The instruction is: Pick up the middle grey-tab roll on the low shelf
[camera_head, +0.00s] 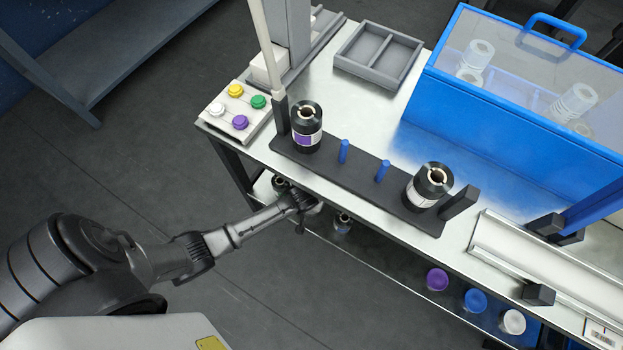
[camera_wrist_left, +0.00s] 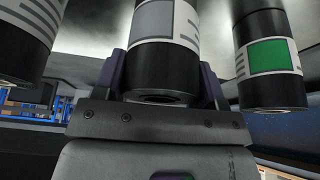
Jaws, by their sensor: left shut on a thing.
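In the left wrist view a black roll with a grey tab (camera_wrist_left: 153,20) sits in the middle, between the two fingers of my left gripper (camera_wrist_left: 162,82). The gripper is shut on this roll, with a finger on each side; the roll's far end is cut off by the frame. In the head view my left gripper (camera_head: 306,203) reaches in at the low shelf under the table's front edge. The held roll is largely hidden there by the gripper and the tabletop.
A green-tab roll (camera_wrist_left: 267,60) stands close on the right and another roll (camera_wrist_left: 28,40) on the left in the wrist view. In the head view, low-shelf rolls (camera_head: 280,183) (camera_head: 343,222) flank the gripper. The table's front edge overhangs the shelf.

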